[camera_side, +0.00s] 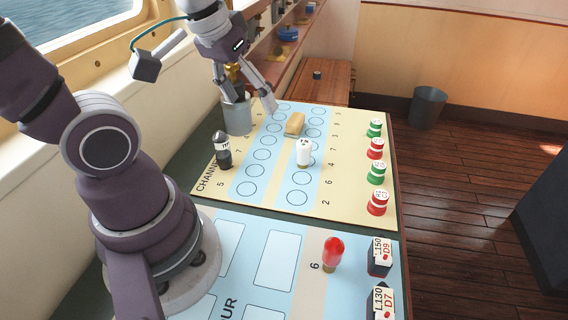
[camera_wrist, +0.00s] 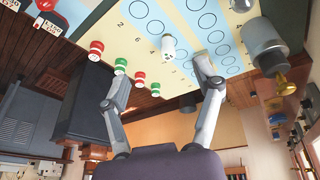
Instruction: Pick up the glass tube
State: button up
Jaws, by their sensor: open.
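No clear, plain tube stands out, so I cannot tell for sure which piece is the glass tube. A small dark bottle with a pale upper part (camera_side: 223,151) stands upright at the board's left edge. A red-domed bulb with a brownish base (camera_side: 333,254) stands on the nearer board; its red top shows in the wrist view (camera_wrist: 46,5). A white dotted cylinder (camera_side: 304,152) stands mid-board, also in the wrist view (camera_wrist: 169,48). My gripper (camera_wrist: 157,84) is open, with nothing seen between its fingers, above the far part of the board.
A grey can with brass fittings (camera_side: 237,117) is close beside my gripper, also in the wrist view (camera_wrist: 264,42). A tan block (camera_side: 295,124) lies on the board. Red and green pieces (camera_side: 376,173) line its right edge. Labelled dark blocks (camera_side: 380,257) stand nearer. A bin (camera_side: 428,107) is on the floor.

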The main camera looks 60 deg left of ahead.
aim_at(223, 152)
jog(key=a+f+n+g, duration=0.1)
jog(key=a+f+n, duration=0.1)
jog(key=a+n, duration=0.1)
jog(key=s+a+f+n+g, duration=0.1)
jog(key=a+f+n, duration=0.1)
jog(key=a+n, duration=0.2)
jog(key=a+f+n+g, duration=0.2)
jog(key=a+n, duration=0.2)
jog(key=n, duration=0.1)
jog(key=shift+s+a+f+h, duration=0.2)
jog(key=shift+s+f+h, duration=0.05)
jog(key=shift+f+h, duration=0.1)
jog(key=shift+n, duration=0.5)
jog(key=f, duration=0.7)
jog(key=a+f, duration=0.1)
jog(key=f, duration=0.3)
jog(key=shift+w, duration=0.15)
jog(key=c, duration=1.2)
